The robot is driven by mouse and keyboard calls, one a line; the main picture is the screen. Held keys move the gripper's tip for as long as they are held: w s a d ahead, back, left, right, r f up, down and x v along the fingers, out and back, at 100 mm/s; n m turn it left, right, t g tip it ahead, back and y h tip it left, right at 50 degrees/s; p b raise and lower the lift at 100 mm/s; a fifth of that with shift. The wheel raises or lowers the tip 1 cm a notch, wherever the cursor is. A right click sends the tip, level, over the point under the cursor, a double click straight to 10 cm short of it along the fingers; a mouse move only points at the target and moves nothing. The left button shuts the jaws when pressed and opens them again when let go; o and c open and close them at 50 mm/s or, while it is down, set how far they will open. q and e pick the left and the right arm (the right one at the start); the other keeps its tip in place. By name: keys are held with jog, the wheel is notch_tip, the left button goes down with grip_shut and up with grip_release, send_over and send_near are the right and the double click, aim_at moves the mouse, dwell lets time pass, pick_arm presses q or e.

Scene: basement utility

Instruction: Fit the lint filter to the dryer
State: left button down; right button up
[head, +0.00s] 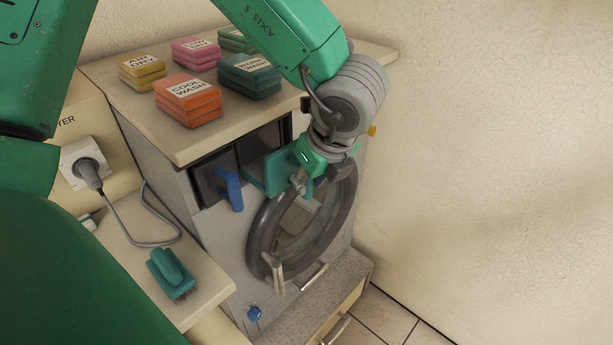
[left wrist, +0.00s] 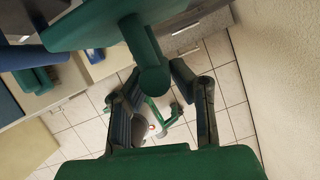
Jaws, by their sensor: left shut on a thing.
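The grey dryer (head: 213,220) stands under a pale worktop, with a dark round door ring (head: 263,245) on its front. Dark panels (head: 262,143) line the upper front, with a blue handle (head: 230,187) on the left one. My left gripper (head: 310,178) is in front of the dryer, above the door ring. It is shut on a flat teal piece, which looks like the lint filter (head: 275,172). In the left wrist view the filter (left wrist: 85,22) has a rounded grip between the fingers. I cannot tell whether it touches the dryer. My right gripper is not in view.
A teal brush (head: 170,275) lies on the lower left shelf. The tiled floor and wall at right are clear.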

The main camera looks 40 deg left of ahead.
pick_arm(q)
jog(key=shift+d, duration=0.5)
jog(key=d, duration=0.7)
jog(key=shift+s, duration=0.35)
dwell(0.6)
jog(key=shift+r+h+p, duration=0.15)
jog(key=shift+h+p, duration=0.15)
jog(key=shift+p, duration=0.1)
jog(key=shift+a, duration=0.1)
jog(key=shift+p, duration=0.35)
dwell(1.6)
